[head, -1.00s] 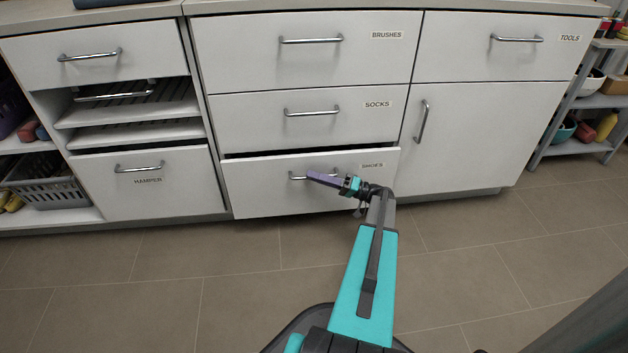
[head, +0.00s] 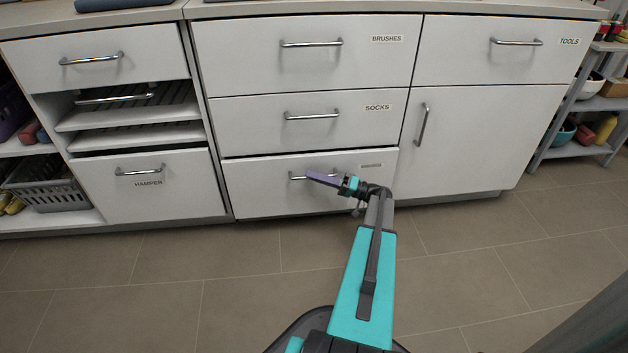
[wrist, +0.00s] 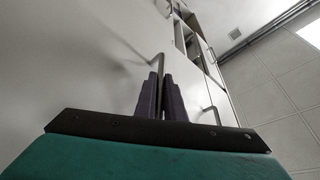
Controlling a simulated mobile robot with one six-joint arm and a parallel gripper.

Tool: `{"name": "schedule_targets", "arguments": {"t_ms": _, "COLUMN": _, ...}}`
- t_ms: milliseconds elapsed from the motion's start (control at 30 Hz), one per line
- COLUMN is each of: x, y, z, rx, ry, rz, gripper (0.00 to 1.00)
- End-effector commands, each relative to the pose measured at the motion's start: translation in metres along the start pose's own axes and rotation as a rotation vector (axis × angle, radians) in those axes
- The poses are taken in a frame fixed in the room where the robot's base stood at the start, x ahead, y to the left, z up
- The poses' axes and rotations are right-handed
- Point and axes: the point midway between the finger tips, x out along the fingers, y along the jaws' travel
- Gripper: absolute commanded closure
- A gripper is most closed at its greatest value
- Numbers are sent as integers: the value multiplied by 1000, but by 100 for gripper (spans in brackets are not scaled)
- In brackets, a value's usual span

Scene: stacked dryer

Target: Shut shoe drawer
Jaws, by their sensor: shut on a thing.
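The shoe drawer (head: 262,196) is the bottom white drawer of the middle stack in the head view. Its front now sits about level with the fronts above, with only a thin dark line along its top edge. My gripper (head: 312,176) is at the drawer's bar handle (head: 296,178), covering the handle's right part. In the wrist view the purple fingers (wrist: 161,98) are closed together on the bar handle (wrist: 157,62), which rises between them.
The socks drawer (head: 240,122) and brushes drawer (head: 240,50) above are shut. The hamper front (head: 190,190) at left has a dark gap along its top. The tiled floor (head: 200,290) in front is clear. A grey shelf rack (head: 575,148) stands at right.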

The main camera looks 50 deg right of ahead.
Motion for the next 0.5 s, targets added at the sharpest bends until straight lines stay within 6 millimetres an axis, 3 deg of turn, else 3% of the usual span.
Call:
{"name": "schedule_targets", "arguments": {"t_ms": 200, "x": 6, "y": 14, "z": -19, "rx": 1, "ry": 1, "rz": 3, "gripper": 100}}
{"name": "schedule_targets", "arguments": {"t_ms": 500, "x": 9, "y": 18, "z": -24, "rx": 2, "ry": 4, "rz": 5, "gripper": 100}}
